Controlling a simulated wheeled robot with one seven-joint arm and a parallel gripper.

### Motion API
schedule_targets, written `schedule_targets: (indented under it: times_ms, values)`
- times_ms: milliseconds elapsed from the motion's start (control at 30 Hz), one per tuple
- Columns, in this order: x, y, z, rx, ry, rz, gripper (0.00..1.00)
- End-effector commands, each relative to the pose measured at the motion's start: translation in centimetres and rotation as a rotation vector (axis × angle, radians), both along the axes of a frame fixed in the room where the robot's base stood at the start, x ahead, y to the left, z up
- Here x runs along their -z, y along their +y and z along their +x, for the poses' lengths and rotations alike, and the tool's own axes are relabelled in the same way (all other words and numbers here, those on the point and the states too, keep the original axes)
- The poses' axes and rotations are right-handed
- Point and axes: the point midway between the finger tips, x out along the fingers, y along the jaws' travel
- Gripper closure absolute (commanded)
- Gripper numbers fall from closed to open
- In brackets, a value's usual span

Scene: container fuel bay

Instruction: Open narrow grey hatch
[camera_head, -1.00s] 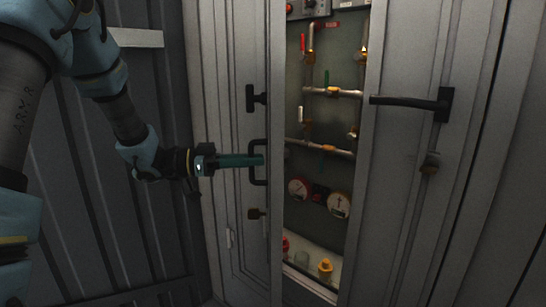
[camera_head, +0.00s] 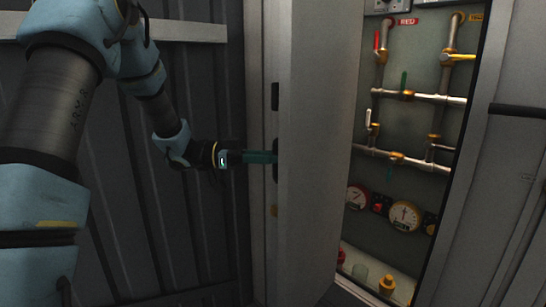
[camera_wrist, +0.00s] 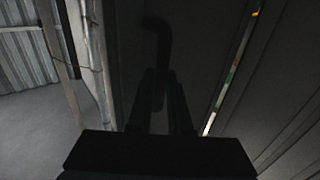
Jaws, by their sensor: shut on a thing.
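The narrow grey hatch (camera_head: 318,150) is a tall light-grey door, swung well open so that its edge faces me in the head view. My gripper (camera_head: 274,158) reaches its outer face from the left, and the fingertips are partly hidden behind the door's edge. In the wrist view the dark fingers (camera_wrist: 163,110) are closed around the lower part of a dark bent handle (camera_wrist: 157,35) on the hatch. The wrist view is very dark, so the exact contact is hard to see.
Behind the hatch, a recess shows pipes (camera_head: 415,97) with coloured valves, round gauges (camera_head: 404,216) and a yellow-capped fitting (camera_head: 387,284). A second grey door with a dark lever (camera_head: 520,112) stands at the right. A corrugated dark wall (camera_head: 215,95) is close behind my arm.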

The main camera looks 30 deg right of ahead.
Motion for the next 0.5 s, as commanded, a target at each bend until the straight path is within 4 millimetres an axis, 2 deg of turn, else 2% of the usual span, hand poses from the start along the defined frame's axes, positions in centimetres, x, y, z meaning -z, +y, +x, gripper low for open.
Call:
schedule_targets:
  times_ms: [433,467,500]
  values:
    - [-0.29,-0.37,0.05,-0.003,-0.003,-0.006,1.00]
    - [-0.29,-0.38,0.04,-0.003,-0.003,-0.006,0.80]
    - [-0.29,-0.37,0.04,-0.003,-0.002,-0.006,0.76]
